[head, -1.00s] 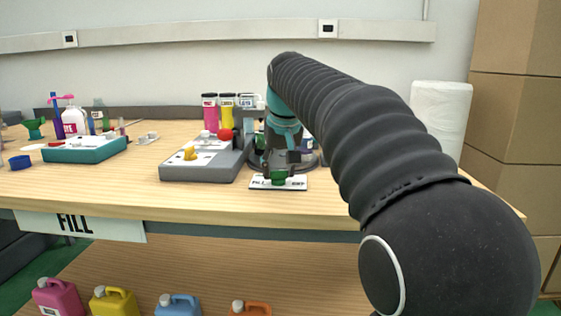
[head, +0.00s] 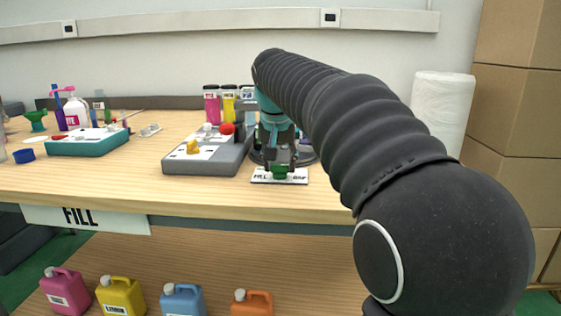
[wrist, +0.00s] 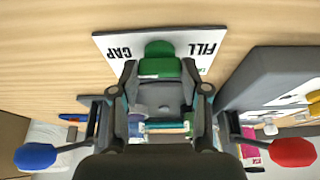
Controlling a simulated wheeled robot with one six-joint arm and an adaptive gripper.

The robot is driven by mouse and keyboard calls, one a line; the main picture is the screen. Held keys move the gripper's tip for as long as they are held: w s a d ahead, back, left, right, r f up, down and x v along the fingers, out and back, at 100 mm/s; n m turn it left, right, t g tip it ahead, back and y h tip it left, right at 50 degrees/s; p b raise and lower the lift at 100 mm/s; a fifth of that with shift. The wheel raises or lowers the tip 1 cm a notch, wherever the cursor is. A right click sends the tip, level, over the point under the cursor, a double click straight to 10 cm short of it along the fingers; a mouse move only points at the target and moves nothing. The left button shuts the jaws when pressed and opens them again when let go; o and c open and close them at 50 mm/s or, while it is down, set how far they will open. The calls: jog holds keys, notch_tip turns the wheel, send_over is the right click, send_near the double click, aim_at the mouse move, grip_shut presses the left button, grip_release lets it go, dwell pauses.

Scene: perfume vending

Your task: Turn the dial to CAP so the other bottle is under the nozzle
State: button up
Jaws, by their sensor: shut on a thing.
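The green dial (head: 279,172) sits on a small white plate (head: 259,177) at the front of the table. In the wrist view the dial (wrist: 160,52) shows on the plate (wrist: 117,47), with CAP printed to its left and FILL to its right, upside down. My gripper (wrist: 160,82) is shut on the dial's lower part, one finger on each side. In the head view my gripper (head: 278,160) comes down on the dial from above. Which way the dial points is hard to tell. A round dark base (head: 310,157) stands behind; the nozzle and the bottle under it are hidden by my arm.
A grey box (head: 205,160) with a yellow knob and a red button stands close left of the plate. Pink and yellow bottles (head: 212,105) stand behind it. A teal tray (head: 88,142) is farther left. A white roll (head: 440,115) stands at the right.

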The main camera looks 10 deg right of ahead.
jog(key=o, duration=1.1)
jog(key=shift+o, duration=0.2)
jog(key=v, duration=1.2)
jog(key=s+d+f+n+t+y, duration=0.1)
jog(key=s+f+n, duration=0.2)
jog(key=s+f, duration=2.3)
notch_tip(320, 180, down, 3)
jog(key=shift+d+r+n, duration=0.15)
jog(key=shift+d+n, duration=0.15)
jog(key=shift+n, duration=0.1)
